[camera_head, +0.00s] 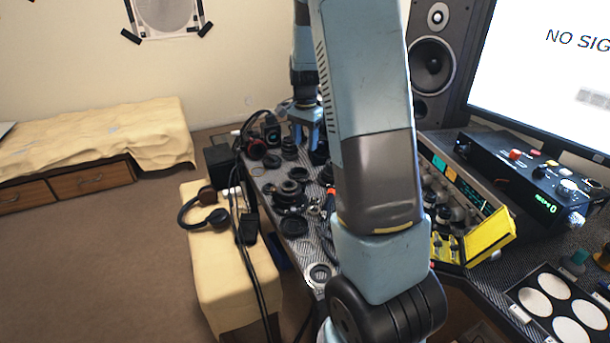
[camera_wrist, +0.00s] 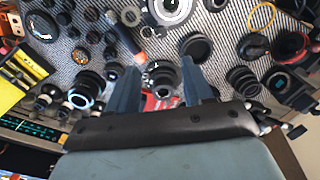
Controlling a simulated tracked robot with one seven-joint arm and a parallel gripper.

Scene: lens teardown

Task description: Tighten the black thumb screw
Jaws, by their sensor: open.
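My gripper (camera_head: 307,122) is over the far part of the crowded bench, pointing down, in the head view. In the wrist view my gripper (camera_wrist: 158,80) has its two blue fingers wide apart with nothing held. A small black ringed lens part (camera_wrist: 163,76) shows between the fingers, with a patch of red beside it. I cannot tell whether the fingers are level with it or above it. I cannot pick out the black thumb screw with certainty among the many small black parts. My arm hides the middle of the bench in the head view.
Black lens rings (camera_head: 289,194) and barrels crowd the patterned bench. A yellow-edged case (camera_head: 490,238) and a control box (camera_head: 535,175) stand right of my arm. Headphones (camera_head: 205,208) lie on the cream bench (camera_head: 225,285). The floor at left is clear.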

